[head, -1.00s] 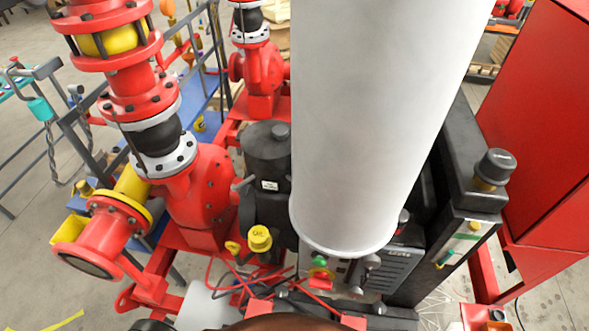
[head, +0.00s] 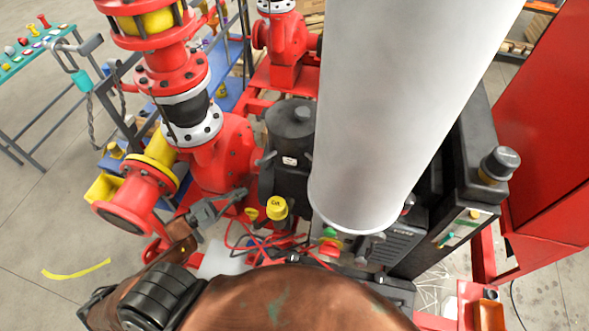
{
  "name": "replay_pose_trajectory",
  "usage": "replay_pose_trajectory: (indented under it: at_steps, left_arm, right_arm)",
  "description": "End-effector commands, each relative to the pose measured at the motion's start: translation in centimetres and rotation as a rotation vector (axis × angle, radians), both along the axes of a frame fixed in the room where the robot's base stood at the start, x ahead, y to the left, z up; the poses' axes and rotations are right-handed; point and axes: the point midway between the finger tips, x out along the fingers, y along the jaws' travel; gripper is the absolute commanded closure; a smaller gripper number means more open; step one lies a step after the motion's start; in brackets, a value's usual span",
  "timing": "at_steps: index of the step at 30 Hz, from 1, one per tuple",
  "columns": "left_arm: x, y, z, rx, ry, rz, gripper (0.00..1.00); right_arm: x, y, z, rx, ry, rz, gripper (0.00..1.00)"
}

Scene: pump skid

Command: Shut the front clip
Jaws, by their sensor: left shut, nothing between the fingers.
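My left gripper (head: 238,195) has grey fingers and reaches in from the lower left on my brown arm. Its fingers are shut and empty, pointing right in front of the red pump body (head: 225,155). The fingertips show left of the yellow cap (head: 277,208) and the black cylindrical unit (head: 290,150). I cannot make out the front clip for certain. A small dark lever-like part (head: 370,245) shows below the white cylinder (head: 400,110), beside a green and red button. The white cylinder hides much of what lies behind it. My right gripper is not in view.
Red and blue cables (head: 265,245) lie loosely below the black unit. A red flanged pipe (head: 130,205) stands left of my gripper. A black cabinet (head: 455,215) and a red panel (head: 545,130) close off the right. Open floor (head: 40,225) lies at the left.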

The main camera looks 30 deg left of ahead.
Motion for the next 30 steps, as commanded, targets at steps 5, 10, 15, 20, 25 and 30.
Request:
replay_pose_trajectory:
  at_steps: [5,10,15,20,25,30]
  left_arm:
    - [-0.1,-6.1,9.6,0.024,-0.198,-0.231,1.0]
    - [-0.7,-8.2,12.4,0.029,-0.259,-0.305,1.0]
    - [0.1,-9.7,13.5,0.028,-0.263,-0.307,1.0]
    - [1.5,-12.2,15.1,0.027,-0.263,-0.306,1.0]
    - [3.1,-14.9,16.5,0.028,-0.263,-0.305,1.0]
    - [4.3,-17.2,17.7,0.027,-0.26,-0.304,1.0]
  right_arm:
    - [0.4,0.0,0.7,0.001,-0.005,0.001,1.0]
    - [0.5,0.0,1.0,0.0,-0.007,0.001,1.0]
    - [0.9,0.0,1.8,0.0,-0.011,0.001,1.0]
    - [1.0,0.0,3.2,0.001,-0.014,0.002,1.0]
    - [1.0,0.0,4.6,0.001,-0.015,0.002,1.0]
    - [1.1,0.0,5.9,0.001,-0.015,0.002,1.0]
